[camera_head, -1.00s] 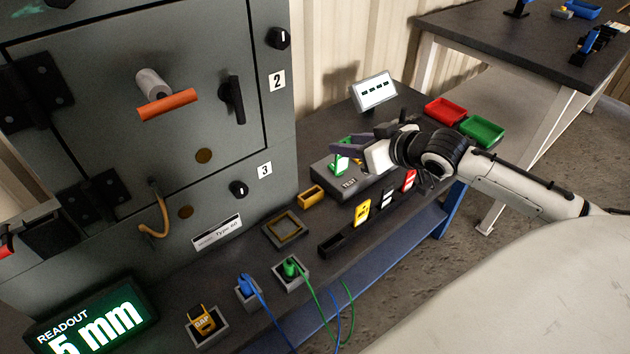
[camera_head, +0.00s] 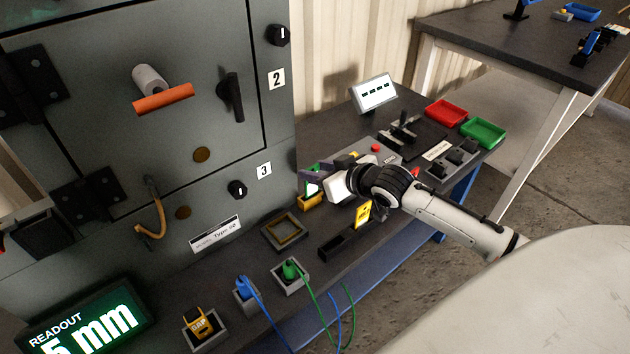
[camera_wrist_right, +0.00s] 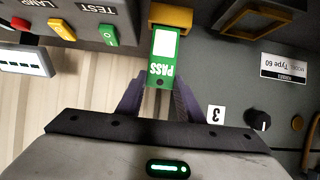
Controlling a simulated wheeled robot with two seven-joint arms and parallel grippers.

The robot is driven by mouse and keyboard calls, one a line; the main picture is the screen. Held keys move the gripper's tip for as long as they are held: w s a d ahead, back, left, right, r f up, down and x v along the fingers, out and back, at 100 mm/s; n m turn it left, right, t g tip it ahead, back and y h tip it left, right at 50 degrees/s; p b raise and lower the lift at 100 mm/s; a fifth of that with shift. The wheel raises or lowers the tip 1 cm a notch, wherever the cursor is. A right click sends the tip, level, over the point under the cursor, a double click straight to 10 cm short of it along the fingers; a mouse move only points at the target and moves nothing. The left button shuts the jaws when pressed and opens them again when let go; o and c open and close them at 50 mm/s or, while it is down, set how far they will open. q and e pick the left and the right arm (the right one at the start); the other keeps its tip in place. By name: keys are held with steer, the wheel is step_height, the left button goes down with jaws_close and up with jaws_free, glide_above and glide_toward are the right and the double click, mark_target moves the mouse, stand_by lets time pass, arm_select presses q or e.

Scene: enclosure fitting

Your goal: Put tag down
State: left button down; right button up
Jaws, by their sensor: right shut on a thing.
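My right gripper (camera_head: 326,169) is shut on a green tag (camera_head: 313,183), its purple fingers on either side of one end. In the right wrist view the tag (camera_wrist_right: 161,70) reads PASS, with a white panel, between the fingertips (camera_wrist_right: 158,98). The tag's far end meets a small yellow holder (camera_wrist_right: 170,16) in that view. In the head view the yellow holder (camera_head: 311,202) is right below the tag. I cannot tell whether the tag is seated in it or only touching. My left gripper is out of view.
A yellow tag (camera_head: 363,213) stands in a black rack (camera_head: 340,244) under my right arm. A square frame (camera_head: 285,232) lies left of the rack. The grey test box (camera_head: 382,153) is behind the gripper. The cabinet (camera_head: 205,185) rises at left.

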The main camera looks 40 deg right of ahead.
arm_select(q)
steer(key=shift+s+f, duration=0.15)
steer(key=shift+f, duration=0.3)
arm_select(e)
steer(key=f, duration=0.3)
steer(key=shift+w+a, duration=0.1)
steer(key=shift+a, duration=0.1)
arm_select(q)
steer(key=shift+b, duration=0.3)
arm_select(e)
steer(key=o, duration=1)
steer(key=shift+f, duration=0.1)
steer(key=shift+o, duration=0.2)
arm_select(q)
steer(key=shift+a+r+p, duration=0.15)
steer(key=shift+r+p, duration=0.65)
steer(key=shift+p, duration=0.45)
arm_select(e)
steer(key=v, duration=1.2)
steer(key=shift+d, duration=0.1)
